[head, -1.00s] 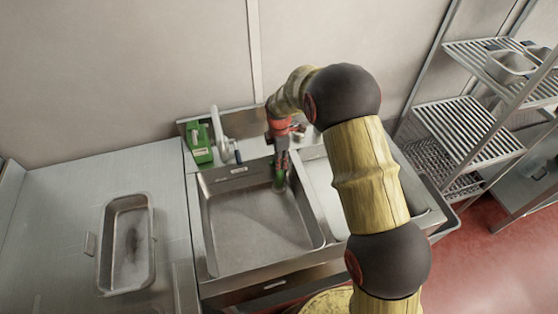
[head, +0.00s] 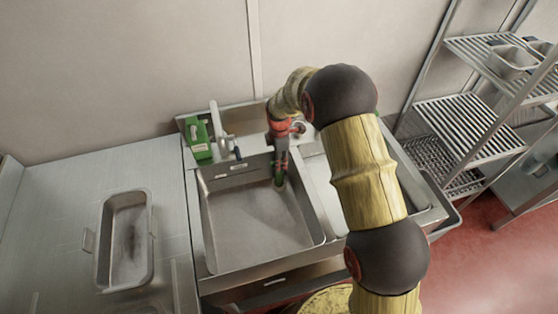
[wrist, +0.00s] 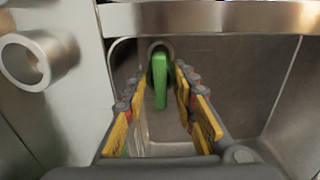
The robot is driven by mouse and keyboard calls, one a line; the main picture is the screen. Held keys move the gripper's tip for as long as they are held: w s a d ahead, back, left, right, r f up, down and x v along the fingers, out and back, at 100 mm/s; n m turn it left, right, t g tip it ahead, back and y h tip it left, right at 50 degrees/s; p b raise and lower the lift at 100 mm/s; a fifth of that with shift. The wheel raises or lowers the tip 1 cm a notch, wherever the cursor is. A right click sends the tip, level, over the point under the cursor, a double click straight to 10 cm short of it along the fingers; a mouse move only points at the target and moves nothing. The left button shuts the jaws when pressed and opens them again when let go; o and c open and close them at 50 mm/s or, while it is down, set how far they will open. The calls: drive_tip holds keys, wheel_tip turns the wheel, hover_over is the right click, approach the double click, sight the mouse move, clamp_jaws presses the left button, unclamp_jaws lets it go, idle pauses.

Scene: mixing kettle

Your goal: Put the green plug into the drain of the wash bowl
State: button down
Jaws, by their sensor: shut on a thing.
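The wash bowl (head: 255,225) is the steel basin left of my arm in the head view; its inside fills much of the wrist view (wrist: 235,75). My gripper (head: 280,182) points down into its back right part. In the wrist view my gripper (wrist: 160,72) is shut on the green plug (wrist: 160,82), whose upright tab sits between the fingertips. In the head view only a little dark green shows at the fingertips. A round grey ring, which looks like the drain (wrist: 158,44), shows just behind the plug. I cannot tell whether the plug is seated in it.
A green dispenser (head: 198,140) and a tap (head: 224,143) stand at the sink's back edge. A second basin (head: 325,195) lies to the right, partly behind my arm. A steel tray (head: 107,245) sits on the left counter. A wire shelf rack (head: 470,130) stands at right.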

drive_tip(key=shift+f, duration=0.45)
idle(0.4)
drive_tip(key=c, duration=1.4)
unclamp_jaws()
drive_tip(key=shift+o, duration=0.9)
drive_tip(key=o, duration=0.3)
drive_tip(key=shift+o, duration=0.2)
drive_tip(key=shift+r+p, duration=1.9)
drive_tip(key=shift+r, duration=1.65)
